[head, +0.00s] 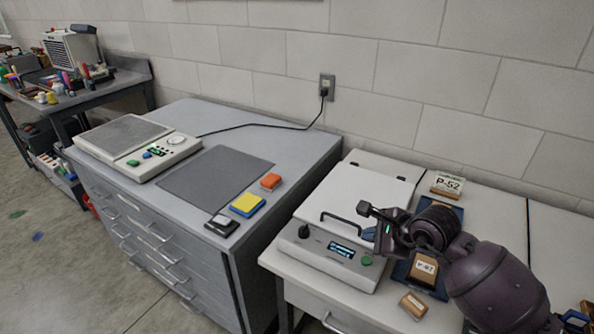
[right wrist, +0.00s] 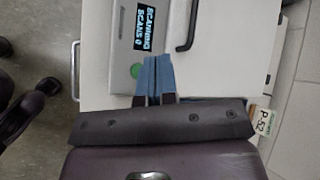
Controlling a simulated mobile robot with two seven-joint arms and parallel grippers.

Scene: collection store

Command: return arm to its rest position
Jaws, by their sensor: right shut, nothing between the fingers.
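My right arm (head: 490,280), dark purple, comes in from the lower right of the head view and reaches over the right-hand white table. My right gripper (head: 371,231) is over the front right part of the flat scanner (head: 352,199). In the right wrist view its blue fingers (right wrist: 158,78) are together and empty, close to the scanner's green button (right wrist: 136,71). Whether they touch the scanner cannot be told. The scanner's lid is down and its display (right wrist: 146,28) reads "SCANNING" and "SCANS 0".
A blue tray (head: 434,299) with a labelled box is partly hidden by my arm. A small brown box (head: 413,305) lies in front.

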